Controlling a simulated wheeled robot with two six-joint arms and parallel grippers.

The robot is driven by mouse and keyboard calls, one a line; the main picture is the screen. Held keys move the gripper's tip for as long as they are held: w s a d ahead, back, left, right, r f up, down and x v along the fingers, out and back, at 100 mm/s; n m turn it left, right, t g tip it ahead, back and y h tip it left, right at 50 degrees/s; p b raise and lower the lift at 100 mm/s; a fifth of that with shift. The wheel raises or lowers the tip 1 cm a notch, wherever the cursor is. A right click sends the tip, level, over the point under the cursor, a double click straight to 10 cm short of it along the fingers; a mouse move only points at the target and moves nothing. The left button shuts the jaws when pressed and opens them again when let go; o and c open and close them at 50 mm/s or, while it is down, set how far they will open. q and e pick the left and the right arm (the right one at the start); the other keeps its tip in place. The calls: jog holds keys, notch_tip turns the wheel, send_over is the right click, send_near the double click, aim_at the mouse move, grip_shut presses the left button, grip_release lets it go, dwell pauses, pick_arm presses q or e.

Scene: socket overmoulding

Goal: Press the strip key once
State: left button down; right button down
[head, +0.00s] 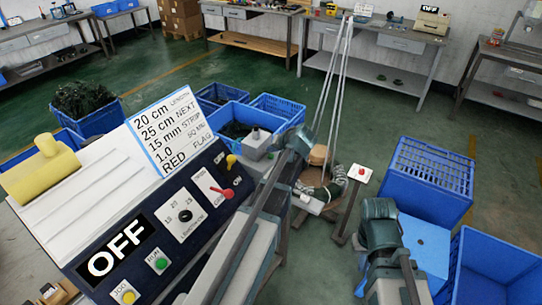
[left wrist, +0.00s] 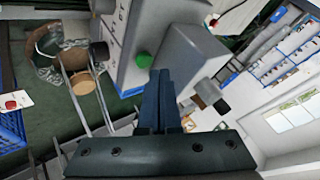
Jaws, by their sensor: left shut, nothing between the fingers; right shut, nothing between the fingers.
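The dark control panel (head: 185,220) of the machine is at the left of the head view. It bears a yellow key (head: 127,296), a green key (head: 160,262), a black knob (head: 186,215), a red lever (head: 221,192) and a yellow lever (head: 231,161). I cannot make out a key marked strip. My left gripper (left wrist: 161,75) is shut and empty in the left wrist view. Its fingertips appear beside a green round button (left wrist: 143,60) and a grey box; I cannot tell if they touch. The left jaws are not clear in the head view. My right gripper is not seen, only its arm.
A black OFF display (head: 116,250) and a white settings card (head: 175,128) are on the machine. A red button stand (head: 360,173), a wooden reel with cable and thin rods stand beyond. Blue crates (head: 430,170) are at the right. Green floor is free between.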

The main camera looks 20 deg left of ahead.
pick_arm(q)
jog(key=shift+f+b, duration=0.4)
jog(key=shift+f+b, duration=0.4)
dwell(0.6)
jog(key=shift+r, duration=0.15)
jog(key=shift+r+p, duration=0.75)
jog(key=shift+p, duration=0.15)
notch_tip(320, 180, up, 5)
jog(key=p, duration=0.5)
jog(key=shift+f, duration=0.1)
dwell(0.5)
